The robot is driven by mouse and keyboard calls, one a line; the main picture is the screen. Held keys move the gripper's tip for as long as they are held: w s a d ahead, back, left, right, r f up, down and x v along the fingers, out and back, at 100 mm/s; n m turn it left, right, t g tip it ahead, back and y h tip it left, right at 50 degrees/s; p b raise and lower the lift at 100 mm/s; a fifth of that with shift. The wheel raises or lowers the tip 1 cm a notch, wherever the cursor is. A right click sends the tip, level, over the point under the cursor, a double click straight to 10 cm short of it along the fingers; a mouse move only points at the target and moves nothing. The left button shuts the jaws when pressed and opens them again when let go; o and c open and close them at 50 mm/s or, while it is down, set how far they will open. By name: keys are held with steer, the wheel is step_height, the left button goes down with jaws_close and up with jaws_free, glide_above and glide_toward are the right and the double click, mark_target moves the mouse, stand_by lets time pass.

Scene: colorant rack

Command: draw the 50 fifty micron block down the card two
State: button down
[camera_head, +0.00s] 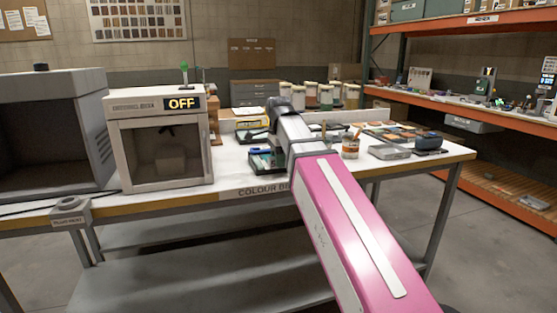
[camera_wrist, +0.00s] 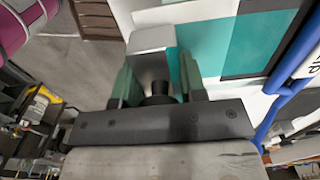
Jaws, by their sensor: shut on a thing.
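In the wrist view my gripper (camera_wrist: 159,70) is shut on a silver-grey metal block (camera_wrist: 152,41), with one green-grey finger on each side. The block's marking is not readable. A card (camera_wrist: 179,11) with white, teal and black areas lies beside and beyond the block. I cannot tell whether the block rests on the card. In the head view my arm hides most of the gripper, the block and the card on the bench.
The bench (camera_head: 235,167) carries a light booth marked OFF (camera_head: 160,140) at left, several lidded jars (camera_head: 326,96) at the back, and a grey box (camera_head: 390,152) and dark device (camera_head: 428,143) at right. A blue bar (camera_wrist: 292,66) runs along the card's right side.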

steer(key=shift+r, duration=0.1)
steer(key=shift+r, duration=3.45)
